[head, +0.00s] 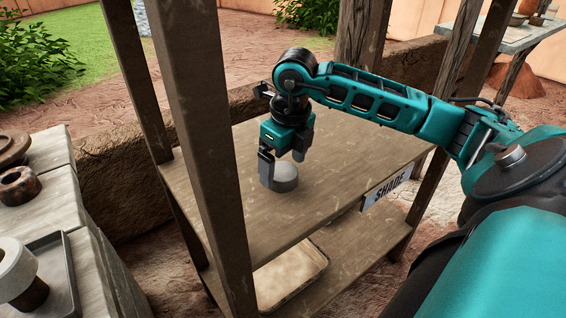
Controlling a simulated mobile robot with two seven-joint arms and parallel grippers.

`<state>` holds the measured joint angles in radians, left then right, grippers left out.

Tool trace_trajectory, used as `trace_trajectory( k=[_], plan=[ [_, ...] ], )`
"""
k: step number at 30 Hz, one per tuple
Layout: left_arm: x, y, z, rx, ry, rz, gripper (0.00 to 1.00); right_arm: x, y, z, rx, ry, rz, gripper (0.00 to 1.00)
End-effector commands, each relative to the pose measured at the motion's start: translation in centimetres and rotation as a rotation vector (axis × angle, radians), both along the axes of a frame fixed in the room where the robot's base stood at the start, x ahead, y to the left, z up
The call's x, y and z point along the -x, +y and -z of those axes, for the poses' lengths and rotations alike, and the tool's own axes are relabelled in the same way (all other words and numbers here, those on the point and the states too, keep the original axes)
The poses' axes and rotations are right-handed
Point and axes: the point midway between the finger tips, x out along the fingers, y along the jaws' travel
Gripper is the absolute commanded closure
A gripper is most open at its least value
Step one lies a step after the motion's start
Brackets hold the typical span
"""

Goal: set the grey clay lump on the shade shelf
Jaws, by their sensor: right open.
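The grey clay lump (284,180) is a short, round, light grey piece resting on the upper board of the wooden shade shelf (345,160). A sign reading SHADE (386,187) is fixed to the board's front edge at the right. My right gripper (282,168) points down at the lump, with its fingers open. One finger is at the lump's left side and the other shows behind its top. I cannot tell whether either finger touches it. My left gripper is not in view.
Wooden posts (205,150) stand at the shelf's left and right. A shallow tray (290,275) lies on the lower board. At left, a pale bench (60,200) holds round brown pieces (18,186) and a dark tray (62,270). The board right of the lump is clear.

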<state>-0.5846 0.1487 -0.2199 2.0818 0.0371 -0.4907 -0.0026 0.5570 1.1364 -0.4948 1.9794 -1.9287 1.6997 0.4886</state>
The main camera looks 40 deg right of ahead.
Motion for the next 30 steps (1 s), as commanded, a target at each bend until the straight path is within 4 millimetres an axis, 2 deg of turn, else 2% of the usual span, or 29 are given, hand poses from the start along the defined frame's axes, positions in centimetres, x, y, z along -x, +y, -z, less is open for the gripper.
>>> trace_trajectory(
  k=[1,6,13,18,30],
  plan=[
    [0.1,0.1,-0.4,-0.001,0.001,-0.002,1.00,0.1,-0.1,-1.5,0.003,-0.004,0.000,0.07],
    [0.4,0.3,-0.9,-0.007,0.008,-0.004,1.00,0.5,-0.1,-5.4,0.002,-0.006,0.001,0.07],
    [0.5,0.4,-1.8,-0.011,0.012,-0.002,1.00,1.0,-0.1,-9.2,0.001,-0.003,0.000,0.07],
    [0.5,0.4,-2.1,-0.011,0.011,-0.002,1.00,1.2,-0.1,-10.3,0.001,-0.001,0.001,0.07],
    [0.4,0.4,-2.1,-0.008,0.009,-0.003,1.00,1.2,-0.1,-10.4,0.001,-0.001,0.001,0.07]
  ],
)
